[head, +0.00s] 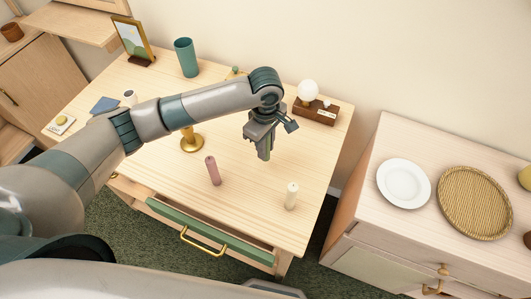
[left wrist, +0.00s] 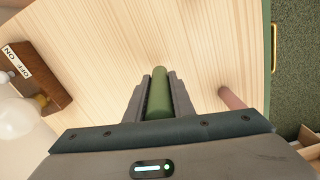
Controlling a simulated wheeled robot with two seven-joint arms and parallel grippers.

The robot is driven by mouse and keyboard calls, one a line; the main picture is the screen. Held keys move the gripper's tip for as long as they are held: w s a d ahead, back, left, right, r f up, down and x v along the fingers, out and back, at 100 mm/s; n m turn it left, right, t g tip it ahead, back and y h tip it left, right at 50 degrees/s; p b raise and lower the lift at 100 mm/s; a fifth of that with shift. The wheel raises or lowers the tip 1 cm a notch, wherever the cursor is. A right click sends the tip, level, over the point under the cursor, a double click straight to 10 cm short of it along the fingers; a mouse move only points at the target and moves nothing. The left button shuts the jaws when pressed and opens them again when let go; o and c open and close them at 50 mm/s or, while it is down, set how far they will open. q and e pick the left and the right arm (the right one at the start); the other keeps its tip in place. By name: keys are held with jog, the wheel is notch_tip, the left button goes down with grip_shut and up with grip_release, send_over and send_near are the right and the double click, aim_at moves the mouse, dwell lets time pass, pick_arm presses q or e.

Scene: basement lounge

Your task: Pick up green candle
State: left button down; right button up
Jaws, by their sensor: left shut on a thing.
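My left gripper (head: 264,146) is over the right part of the wooden table. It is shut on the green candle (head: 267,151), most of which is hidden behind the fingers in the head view. In the left wrist view the green candle (left wrist: 160,92) stands out between the two fingers of the left gripper (left wrist: 160,98). I cannot tell whether its base touches the table. My right gripper is not in view.
A pink candle (head: 213,170) and a cream candle (head: 291,196) stand on the table (head: 250,205) nearby. A brass holder (head: 192,141), a teal vase (head: 186,57) and a lamp on a wooden base (head: 316,113) are also there. A white plate (head: 404,184) lies on the right cabinet.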

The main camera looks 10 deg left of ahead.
pick_arm(q)
notch_tip(320, 180, up, 6)
jog(key=b, duration=0.1)
jog(key=shift+r, duration=0.1)
dwell(0.6)
